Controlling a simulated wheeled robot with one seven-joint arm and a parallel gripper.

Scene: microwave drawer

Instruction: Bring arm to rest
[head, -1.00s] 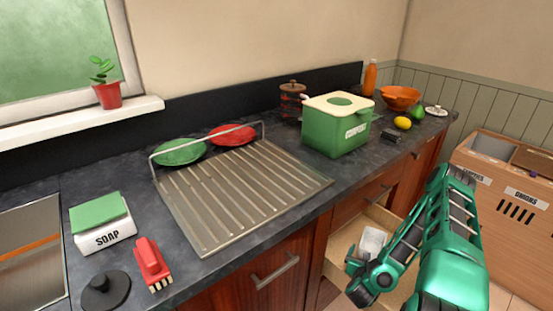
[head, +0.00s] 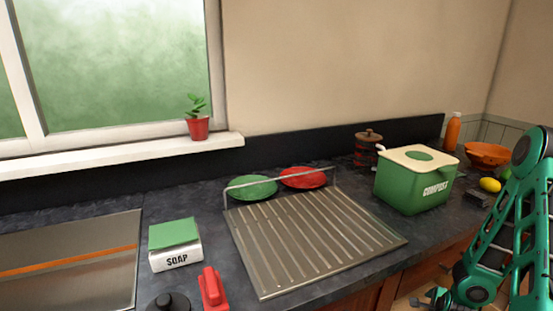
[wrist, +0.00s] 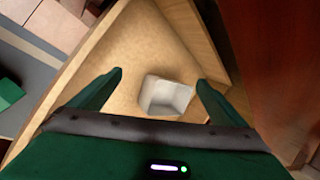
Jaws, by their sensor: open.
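My gripper (wrist: 160,92) is open in the wrist view, its two dark green fingers spread apart with nothing between them. It points down over an open wooden drawer (wrist: 128,55). A small white container (wrist: 165,96) lies in the drawer, ahead of and below the fingertips, seen near the right finger. In the head view my green arm is at the right edge, folded with its elbow up. The gripper (head: 432,299) shows only in part at the bottom right, low in front of the counter.
The counter carries a metal drying rack (head: 310,240) with green and red plates, a green compost bin (head: 415,182), a soap box (head: 175,245) and a red brush (head: 212,290). An orange bowl (head: 487,154) and a lemon (head: 490,184) sit near my arm.

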